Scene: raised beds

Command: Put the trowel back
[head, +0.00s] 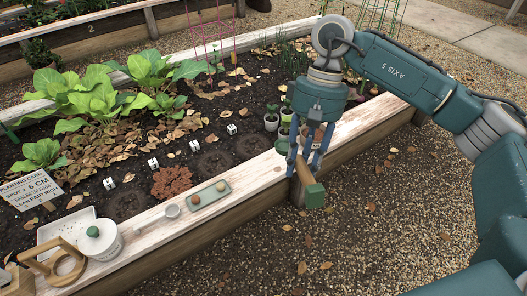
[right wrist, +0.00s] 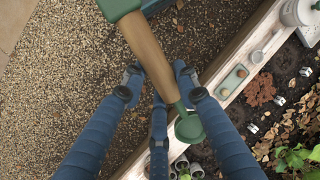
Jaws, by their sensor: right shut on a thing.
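My right gripper (head: 304,160) is shut on the trowel (head: 305,174) beside the near plank of the raised bed. In the right wrist view the gripper (right wrist: 158,88) has its fingers around the wooden handle (right wrist: 147,55). A green block-like end (head: 315,195) hangs out over the gravel. At the other end a green neck and rounded green part (right wrist: 188,128) point toward the bed; fingers partly hide them in the head view. I cannot tell whether the trowel touches the plank. My left gripper is not in view.
The plank (head: 240,174) bears a green tray (head: 208,195) with two small round things, a scoop (head: 172,211), a white bucket (head: 101,240) and a wooden tool (head: 55,262). Small pots (head: 271,122) stand in the bed by the gripper. Gravel (head: 340,240) is clear at front right.

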